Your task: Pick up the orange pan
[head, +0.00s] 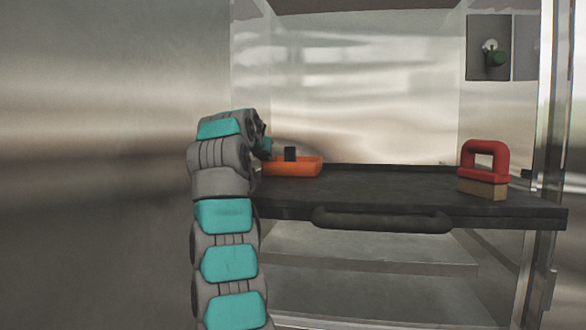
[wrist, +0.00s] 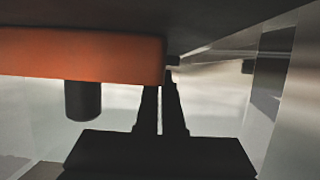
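The orange pan (head: 296,166) lies on the dark shelf near its back left part, with a black upright piece (head: 290,153) standing up from it. My gripper (head: 266,148) is at the pan's left end, mostly hidden by my arm in the head view. The wrist view looks upside down: the orange pan (wrist: 85,56) fills the upper left, its black piece (wrist: 83,101) pointing down. There my gripper's two dark fingers (wrist: 160,90) are close together, a narrow gap between them, by the pan's end corner. The pan hides one fingertip; whether they grip its wall is unclear.
The dark shelf (head: 370,188) has a bar handle (head: 382,221) on its front edge. A red-handled brush (head: 484,170) stands at its right end. The shelf's middle is clear.

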